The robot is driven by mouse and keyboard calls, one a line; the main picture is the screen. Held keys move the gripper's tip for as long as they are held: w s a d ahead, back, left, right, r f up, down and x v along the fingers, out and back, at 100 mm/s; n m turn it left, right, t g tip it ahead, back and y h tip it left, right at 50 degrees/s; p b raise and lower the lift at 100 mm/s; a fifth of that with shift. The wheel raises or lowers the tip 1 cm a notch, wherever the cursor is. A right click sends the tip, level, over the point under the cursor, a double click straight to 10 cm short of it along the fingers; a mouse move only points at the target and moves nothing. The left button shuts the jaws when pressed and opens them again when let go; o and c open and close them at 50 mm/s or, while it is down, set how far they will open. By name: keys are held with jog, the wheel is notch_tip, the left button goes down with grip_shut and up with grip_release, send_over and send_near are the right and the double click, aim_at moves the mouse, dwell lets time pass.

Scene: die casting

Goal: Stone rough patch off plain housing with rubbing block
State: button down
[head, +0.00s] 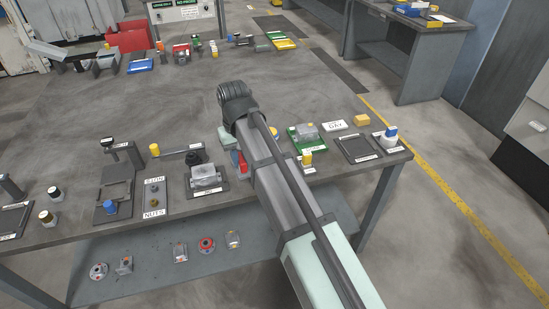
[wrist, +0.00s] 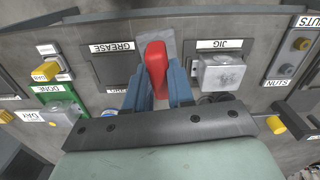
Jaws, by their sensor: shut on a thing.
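My gripper (wrist: 156,90) has blue fingers shut on a red block (wrist: 155,62), apparently the rubbing block. In the head view the red block (head: 242,162) shows partly behind my arm. The block is over the bench between the GREASE mat and the jig; whether it touches the bench I cannot tell. A plain grey housing (wrist: 221,74) sits in the JIG plate, right of my gripper in the wrist view and left of it in the head view (head: 206,175). No rough patch can be made out on it. Another grey housing (head: 306,131) rests on the green DONE tray (head: 293,139).
A yellow-ended lever (head: 178,153) stands behind the jig. A DAY label (head: 334,126) and a dark mat (head: 358,149) lie right. The bench middle (head: 150,105) is clear.

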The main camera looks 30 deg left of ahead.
jog(key=s+a+r, duration=0.2)
jog(key=s+a, duration=0.1)
jog(key=a, duration=0.4)
jog(key=s+a+r+m, duration=0.1)
jog(key=s+a+r, duration=0.1)
jog(key=a, duration=0.6)
jog(key=shift+s+r, duration=0.35)
jog(key=shift+s, duration=0.1)
